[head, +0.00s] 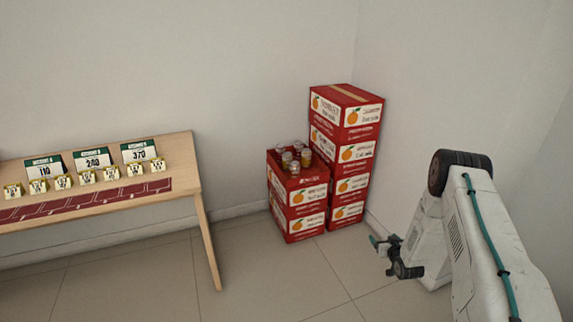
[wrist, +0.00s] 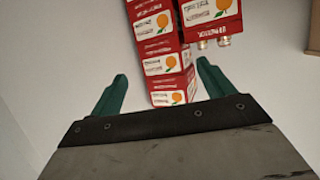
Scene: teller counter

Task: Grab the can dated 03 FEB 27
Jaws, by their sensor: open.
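Several small cans or jars (head: 294,158) with pale tops stand grouped on the shorter stack of red boxes in the head view. No date on them is legible, so I cannot tell which one reads 03 FEB 27. Two of them (wrist: 223,41) show in part at the upper right of the wrist view, which looks upside down. My gripper (head: 384,245) is open and empty, to the right of the boxes and apart from them. Its green fingers (wrist: 161,70) are spread in the wrist view, with red boxes beyond them.
The shorter red stack (head: 299,198) stands beside a taller red stack (head: 352,133) in the corner. A wooden table (head: 183,152) at left holds several small yellow-and-white items (head: 86,177) and three number signs (head: 92,158). Floor in front is clear.

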